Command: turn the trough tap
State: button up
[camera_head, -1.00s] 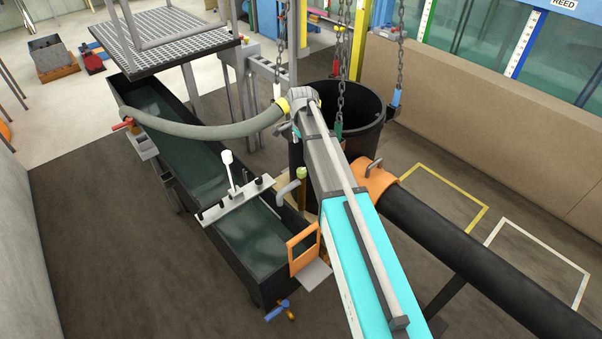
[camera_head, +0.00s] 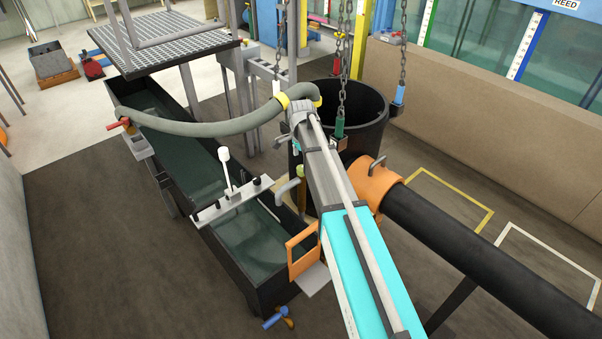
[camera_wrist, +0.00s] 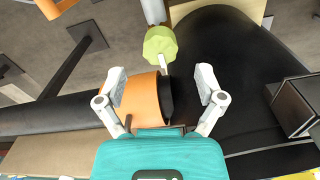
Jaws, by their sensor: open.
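A grey bent spout (camera_head: 287,188) with a yellow-green knob (camera_head: 300,170) stands at the right edge of the long black trough (camera_head: 236,272); it looks like the trough tap. In the wrist view the faceted yellow-green knob (camera_wrist: 160,43) is at top centre, on a pale stem. My gripper (camera_wrist: 161,86) is open and empty, its two fingers apart. In that picture the knob lies above the gap between the fingertips, apart from them. A red-handled valve (camera_head: 118,125) is at the trough's far left.
A black tub (camera_head: 350,105) stands behind my arm, beneath hanging chains. An orange collar (camera_head: 377,180) and thick black pipe (camera_head: 470,245) lie to the right. A grey hose (camera_head: 200,127) arches over the trough. An orange frame (camera_head: 302,250) is at the near end. Floor at left is clear.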

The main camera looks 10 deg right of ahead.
aim_at(301, 167)
jog(key=shift+f+b, duration=2)
jog(key=shift+f, duration=0.35)
jog(key=c, duration=1.1)
jog(key=shift+c, duration=0.2)
jog(key=shift+n, duration=0.3)
